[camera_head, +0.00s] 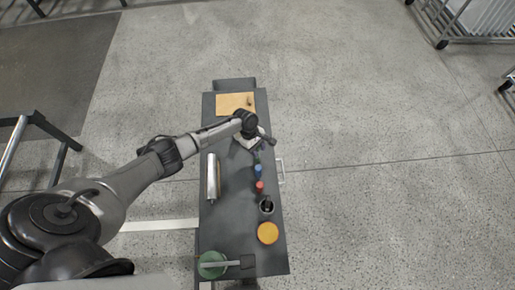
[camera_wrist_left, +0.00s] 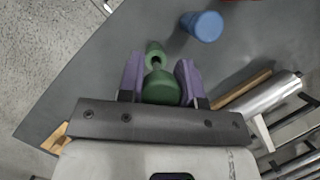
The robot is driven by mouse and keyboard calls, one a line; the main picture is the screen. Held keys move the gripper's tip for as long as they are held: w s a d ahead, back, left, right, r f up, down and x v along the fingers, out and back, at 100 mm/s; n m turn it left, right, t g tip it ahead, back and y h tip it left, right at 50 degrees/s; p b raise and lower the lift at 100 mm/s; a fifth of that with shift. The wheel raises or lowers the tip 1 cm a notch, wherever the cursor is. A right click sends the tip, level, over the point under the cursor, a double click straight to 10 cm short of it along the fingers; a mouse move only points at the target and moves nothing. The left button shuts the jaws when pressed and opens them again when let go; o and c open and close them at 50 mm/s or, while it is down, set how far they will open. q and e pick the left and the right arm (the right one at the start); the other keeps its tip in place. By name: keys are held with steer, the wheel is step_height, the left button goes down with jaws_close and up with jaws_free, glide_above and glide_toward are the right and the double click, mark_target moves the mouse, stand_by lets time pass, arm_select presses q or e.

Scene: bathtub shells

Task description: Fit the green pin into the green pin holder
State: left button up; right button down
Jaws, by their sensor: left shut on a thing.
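In the left wrist view my left gripper (camera_wrist_left: 160,76) has its purple fingers shut on the green pin (camera_wrist_left: 162,88). The pin has a thick rounded body with a narrower green end beyond it. A dark spot shows on that end, and I cannot tell whether it is part of the pin or a separate holder. In the head view my left gripper (camera_head: 259,147) is over the upper right part of the dark table, and the pin is too small to make out there. I cannot clearly pick out the green pin holder. My right gripper is not in view.
A blue cylinder (camera_wrist_left: 203,26) stands near the gripper. The dark table (camera_head: 232,222) also holds a red piece (camera_head: 259,186), a silver roller (camera_head: 213,178), a dark cup (camera_head: 266,206), an orange disc (camera_head: 268,233), a green round thing (camera_head: 211,271) and a wooden board (camera_head: 228,103).

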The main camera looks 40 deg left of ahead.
arm_select(q)
steer(key=shift+f, duration=0.35)
steer(key=shift+f+b, duration=0.6)
steer(key=shift+b, duration=0.05)
steer(key=shift+f+b, duration=0.75)
steer(key=shift+f, duration=0.25)
steer(key=shift+f+b, duration=0.65)
steer(key=shift+f, duration=0.2)
steer(key=o, duration=1)
steer(key=p+v, duration=0.2)
steer(key=v, duration=1.2)
steer(key=shift+p, duration=0.35)
steer(key=shift+d+f, duration=0.1)
